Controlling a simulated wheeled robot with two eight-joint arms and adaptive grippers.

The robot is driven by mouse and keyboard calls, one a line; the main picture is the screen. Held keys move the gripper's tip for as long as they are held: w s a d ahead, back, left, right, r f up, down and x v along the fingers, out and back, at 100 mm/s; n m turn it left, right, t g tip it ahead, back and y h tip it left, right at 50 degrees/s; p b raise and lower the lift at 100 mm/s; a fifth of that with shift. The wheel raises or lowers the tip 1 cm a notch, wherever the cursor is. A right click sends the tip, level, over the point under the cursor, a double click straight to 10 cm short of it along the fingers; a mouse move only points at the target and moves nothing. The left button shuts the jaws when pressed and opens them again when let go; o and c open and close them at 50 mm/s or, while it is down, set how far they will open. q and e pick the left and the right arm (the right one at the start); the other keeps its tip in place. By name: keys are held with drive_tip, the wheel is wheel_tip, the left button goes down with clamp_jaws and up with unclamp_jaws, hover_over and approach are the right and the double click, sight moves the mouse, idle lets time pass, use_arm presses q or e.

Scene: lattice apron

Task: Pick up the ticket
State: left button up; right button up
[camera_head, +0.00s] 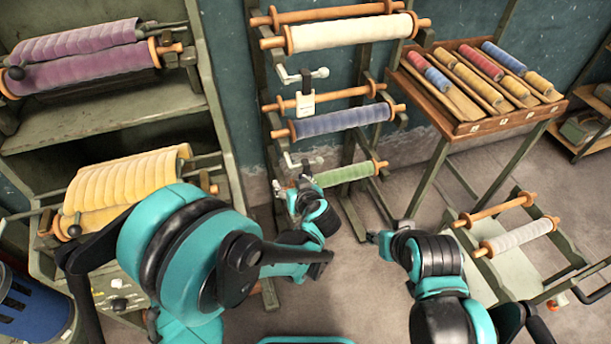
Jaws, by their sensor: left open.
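A small pale tag, which looks like the ticket (306,105), hangs at the second level of the rack, in front of a bare wooden roller (340,97). My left gripper (300,178) is open and lies lower down, by the left end of the green roll (345,174). It is well below the ticket and apart from it. Nothing shows between its fingers, though they are small and partly hidden by my wrist. My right gripper (373,238) is low over the floor, right of the left one. Its fingers are too small to read.
A blue roll (340,121) and a cream roll (350,32) sit on the same rack. A wooden tray table (462,123) stands right, a low cart (480,217) lower right, and shelves (110,118) left.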

use_arm(q)
drive_tip(key=d+f+t, duration=0.2)
drive_tip(key=d+f, duration=0.1)
drive_tip(key=d, duration=0.2)
drive_tip(key=shift+n, duration=0.3)
drive_tip(key=b+x, duration=0.1)
drive_tip(key=x, duration=0.1)
drive_tip(key=d+b+x, duration=0.1)
drive_tip(key=x, duration=0.2)
drive_tip(key=f+b+x, duration=0.1)
drive_tip(key=x, duration=0.2)
drive_tip(key=shift+w+d, duration=0.1)
drive_tip(key=shift+w, duration=0.05)
drive_tip(key=shift+r, duration=0.1)
drive_tip(key=c, duration=1.2)
